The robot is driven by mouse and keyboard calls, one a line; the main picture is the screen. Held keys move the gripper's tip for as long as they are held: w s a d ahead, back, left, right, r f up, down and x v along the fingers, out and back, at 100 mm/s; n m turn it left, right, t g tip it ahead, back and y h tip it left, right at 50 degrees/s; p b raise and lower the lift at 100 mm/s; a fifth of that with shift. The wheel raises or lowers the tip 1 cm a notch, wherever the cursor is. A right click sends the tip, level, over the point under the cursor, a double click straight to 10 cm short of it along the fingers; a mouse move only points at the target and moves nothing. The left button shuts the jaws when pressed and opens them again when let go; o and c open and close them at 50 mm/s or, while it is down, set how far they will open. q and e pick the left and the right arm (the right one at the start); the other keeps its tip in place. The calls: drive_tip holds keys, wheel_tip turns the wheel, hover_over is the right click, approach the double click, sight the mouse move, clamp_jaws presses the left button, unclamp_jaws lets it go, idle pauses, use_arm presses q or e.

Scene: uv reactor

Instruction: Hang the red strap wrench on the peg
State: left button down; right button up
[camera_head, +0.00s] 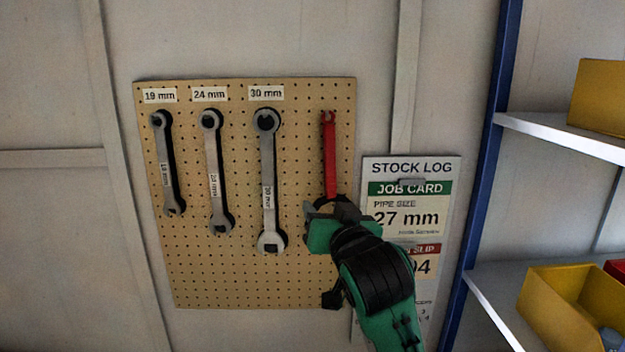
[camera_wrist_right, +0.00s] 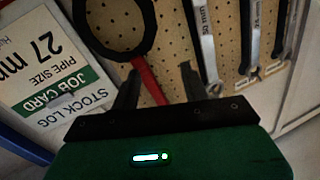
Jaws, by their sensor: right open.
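The red strap wrench (camera_head: 330,155) is upright against the pegboard (camera_head: 290,290), right of the three metal wrenches. Its red handle is at the top and its black strap loop is below, partly hidden by my gripper. A peg at the handle's top cannot be made out clearly. My right gripper (camera_head: 325,208) is in front of the loop, at the handle's lower end. In the right wrist view, its open fingers (camera_wrist_right: 159,88) are on either side of the red handle (camera_wrist_right: 150,82), with the black loop (camera_wrist_right: 152,20) beyond. Contact cannot be told. My left gripper is out of view.
Wrenches labelled 19 mm (camera_head: 166,165), 24 mm (camera_head: 214,170) and 30 mm (camera_head: 268,180) hang to the left. A stock log sheet (camera_head: 415,168) is on the wall at right. A blue-framed shelf (camera_head: 495,150) with yellow bins (camera_head: 550,310) stands farther right.

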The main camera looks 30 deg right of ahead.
sight(330, 183)
drive_tip(key=w+p, duration=0.1)
drive_tip(key=w, duration=0.1)
drive_tip(key=w+d+p, duration=0.1)
drive_tip(key=w, duration=0.2)
drive_tip(key=w+p, duration=0.1)
drive_tip(key=w, duration=0.2)
drive_tip(key=shift+w+d, duration=0.1)
drive_tip(key=shift+d, duration=0.25)
drive_tip(key=shift+c, duration=0.3)
clamp_jaws()
drive_tip(key=shift+o, duration=0.3)
unclamp_jaws()
